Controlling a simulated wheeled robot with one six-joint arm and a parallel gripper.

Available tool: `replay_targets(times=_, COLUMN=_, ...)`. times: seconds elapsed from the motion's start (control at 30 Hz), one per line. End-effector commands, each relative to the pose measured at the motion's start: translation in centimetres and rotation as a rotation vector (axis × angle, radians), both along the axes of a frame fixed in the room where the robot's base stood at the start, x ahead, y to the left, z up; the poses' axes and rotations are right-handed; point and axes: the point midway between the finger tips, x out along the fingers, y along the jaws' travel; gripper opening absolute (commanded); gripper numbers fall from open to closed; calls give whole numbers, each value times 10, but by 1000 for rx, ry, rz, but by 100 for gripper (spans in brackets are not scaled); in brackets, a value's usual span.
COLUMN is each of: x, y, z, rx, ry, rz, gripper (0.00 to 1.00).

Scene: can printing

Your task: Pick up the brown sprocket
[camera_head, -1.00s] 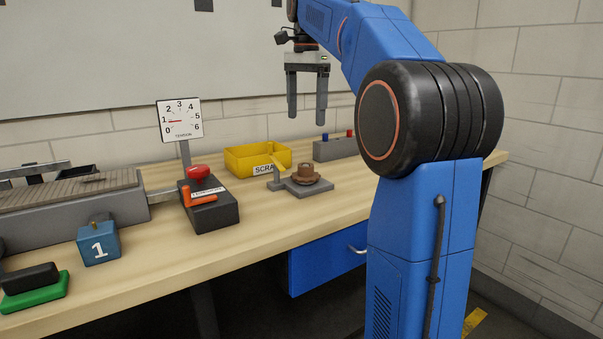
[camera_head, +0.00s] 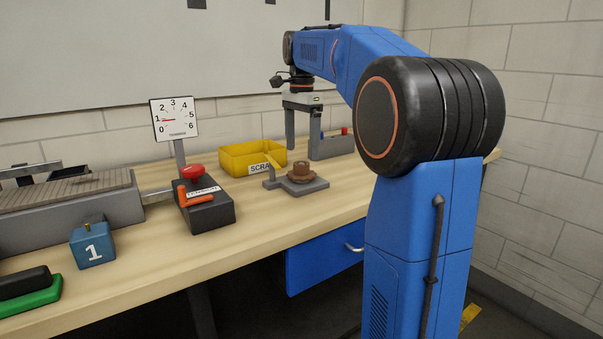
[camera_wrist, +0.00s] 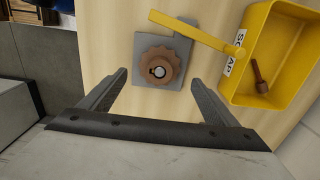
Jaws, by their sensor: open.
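The brown sprocket (camera_head: 301,174) sits on a grey base plate (camera_head: 318,186) on the wooden bench. I cannot tell the exact height gap.
A yellow SCRAP bin (camera_head: 236,159) stands beside the plate; in the wrist view a brown piece (camera_wrist: 261,80) lies in it. A yellow bar (camera_wrist: 195,32) crosses the plate's edge. A tension box (camera_head: 206,211), a gauge (camera_head: 174,119) and blue block 1 (camera_head: 92,245) stand left.

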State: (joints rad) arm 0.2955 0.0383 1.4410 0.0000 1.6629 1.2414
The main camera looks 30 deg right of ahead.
Motion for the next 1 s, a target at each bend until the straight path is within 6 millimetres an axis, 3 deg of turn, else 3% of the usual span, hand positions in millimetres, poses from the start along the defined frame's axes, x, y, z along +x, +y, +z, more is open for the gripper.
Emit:
replay_targets(times=0.27, x=0, y=0, z=-18, rx=0, ry=0, rz=0, gripper=83)
replay_targets(times=0.53, x=-1, y=1, z=-53, rx=0, ry=1, rz=0, gripper=83)
replay_targets(times=0.87, x=-1, y=1, z=-60, rx=0, ry=-1, rz=0, gripper=83)
replay_targets(times=1.0, x=-1, y=1, z=-60, rx=0, ry=-1, rz=0, gripper=54)
